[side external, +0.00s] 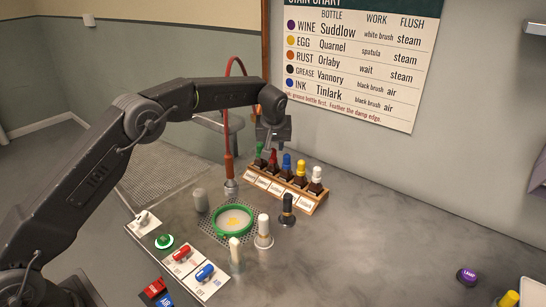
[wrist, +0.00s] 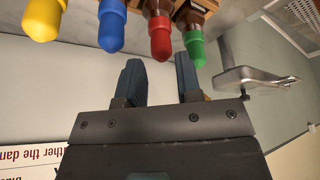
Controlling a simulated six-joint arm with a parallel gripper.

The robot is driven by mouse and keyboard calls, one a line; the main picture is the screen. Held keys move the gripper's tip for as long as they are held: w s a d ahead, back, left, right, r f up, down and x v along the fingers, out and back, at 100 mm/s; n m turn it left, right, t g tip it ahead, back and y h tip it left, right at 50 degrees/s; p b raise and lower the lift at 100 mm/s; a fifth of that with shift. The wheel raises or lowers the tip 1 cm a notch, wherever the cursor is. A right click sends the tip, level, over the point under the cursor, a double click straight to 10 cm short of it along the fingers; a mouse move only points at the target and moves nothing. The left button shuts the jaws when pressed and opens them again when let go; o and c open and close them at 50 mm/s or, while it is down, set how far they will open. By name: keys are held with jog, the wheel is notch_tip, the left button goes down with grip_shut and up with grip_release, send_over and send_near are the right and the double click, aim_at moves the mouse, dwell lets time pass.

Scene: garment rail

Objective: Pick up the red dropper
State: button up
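The red dropper (side external: 273,157) has a red bulb on a brown bottle and stands second from the left in the wooden rack (side external: 313,207). In the wrist view the red dropper (wrist: 160,38) lies in line with the gap between my fingers, just ahead of the tips. My gripper (side external: 271,147) is above the rack's left end. In the wrist view my gripper (wrist: 158,68) is open and empty, its two fingers apart. The base of the red dropper is partly hidden.
The green dropper (wrist: 194,48) and blue dropper (wrist: 111,28) stand close on either side; the yellow dropper (wrist: 40,22) is beyond the blue. A green ring (side external: 217,222) and upright brushes (side external: 263,231) stand in front. The right of the table is mostly clear.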

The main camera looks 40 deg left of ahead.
aim_at(273, 153)
jog(key=x, duration=0.4)
jog(key=shift+a+f, duration=0.1)
jog(key=shift+f, duration=0.3)
jog(key=shift+c, duration=0.4)
jog(key=c, duration=0.4)
jog(key=shift+r, duration=5.05)
